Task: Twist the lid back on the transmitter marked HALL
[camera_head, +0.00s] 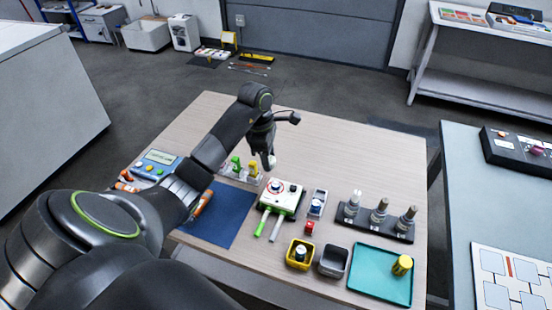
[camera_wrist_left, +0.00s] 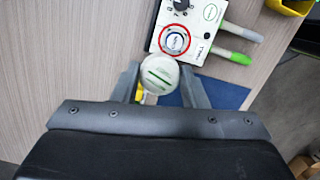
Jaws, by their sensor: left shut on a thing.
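My left gripper (camera_head: 269,164) is shut above the table, just behind the white box. In the left wrist view its fingers (camera_wrist_left: 160,88) hold a pale round-headed thing (camera_wrist_left: 158,74) with green stripes; I cannot tell whether it is a lid. Several upright silver-grey transmitter-like units (camera_head: 379,213) stand in a black rack (camera_head: 372,226) at the right; I cannot read HALL on any. The white box (camera_head: 290,193) has a red ring around a round fitting and a dark knob. My right gripper is not in view.
A clear stand with a green piece (camera_head: 237,165) and a yellow piece (camera_head: 254,169) is left of the gripper. A blue mat (camera_head: 222,222), yellow bin (camera_head: 290,262), grey bin (camera_head: 334,262) and teal tray (camera_head: 376,283) with a yellow cylinder (camera_head: 402,265) are nearer. The table's back right is clear.

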